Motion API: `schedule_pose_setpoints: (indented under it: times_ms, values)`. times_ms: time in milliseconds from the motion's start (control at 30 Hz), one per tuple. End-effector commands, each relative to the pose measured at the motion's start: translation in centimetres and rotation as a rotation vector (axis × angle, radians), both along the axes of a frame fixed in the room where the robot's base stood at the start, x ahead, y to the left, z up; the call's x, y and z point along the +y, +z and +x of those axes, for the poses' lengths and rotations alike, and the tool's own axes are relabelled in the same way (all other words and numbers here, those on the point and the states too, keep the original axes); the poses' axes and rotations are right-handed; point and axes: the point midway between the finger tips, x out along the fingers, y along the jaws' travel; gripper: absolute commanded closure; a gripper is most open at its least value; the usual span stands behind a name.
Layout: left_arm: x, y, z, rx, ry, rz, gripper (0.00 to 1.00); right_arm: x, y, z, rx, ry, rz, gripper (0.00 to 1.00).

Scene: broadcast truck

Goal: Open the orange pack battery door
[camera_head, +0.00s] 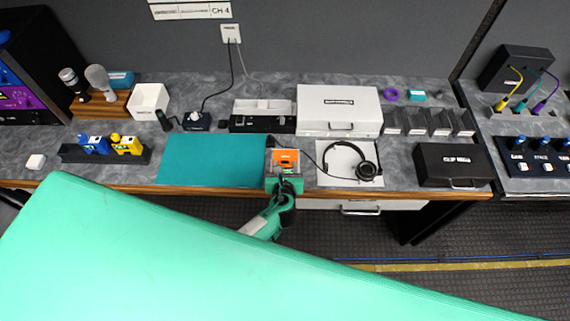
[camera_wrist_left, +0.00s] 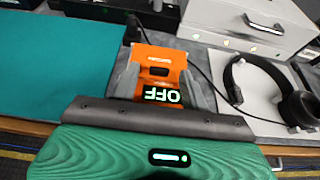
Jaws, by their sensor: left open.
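The orange pack (camera_head: 286,157) is at the front edge of the counter, just right of the teal mat. In the left wrist view the orange pack (camera_wrist_left: 160,62) shows a small dark slot and a lit panel reading OFF, which appears upside down. I cannot make out its battery door clearly or tell whether it is shut. My left gripper (camera_head: 285,175) is at the pack's near side. In the left wrist view its fingers (camera_wrist_left: 160,80) are open, one on each side of the pack; I cannot tell whether they touch it. My right gripper is not in view.
The teal mat (camera_head: 212,160) is bare. A headset (camera_head: 366,170) lies on a white sheet to the right, with its cable close to the pack. A white case (camera_head: 340,107) stands behind it. A black case (camera_head: 452,163) is further right.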

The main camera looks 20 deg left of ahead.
Motion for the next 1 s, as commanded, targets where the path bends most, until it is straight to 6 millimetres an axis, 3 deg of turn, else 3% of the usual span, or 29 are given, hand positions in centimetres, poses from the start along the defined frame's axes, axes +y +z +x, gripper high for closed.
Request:
schedule_pose_setpoints:
  times_ms: [367,400,633,1000]
  values:
    - [0.15,-0.28,0.55,0.001,0.000,-0.001,0.55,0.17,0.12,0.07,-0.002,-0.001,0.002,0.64]
    - [0.16,-0.28,0.55,0.001,0.000,-0.001,0.56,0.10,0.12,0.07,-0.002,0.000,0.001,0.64]
    - [0.15,-0.28,0.52,0.001,0.000,-0.001,0.99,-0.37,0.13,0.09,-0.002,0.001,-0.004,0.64]
    - [0.20,0.11,0.65,0.034,0.000,-0.013,1.00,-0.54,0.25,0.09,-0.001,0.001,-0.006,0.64]
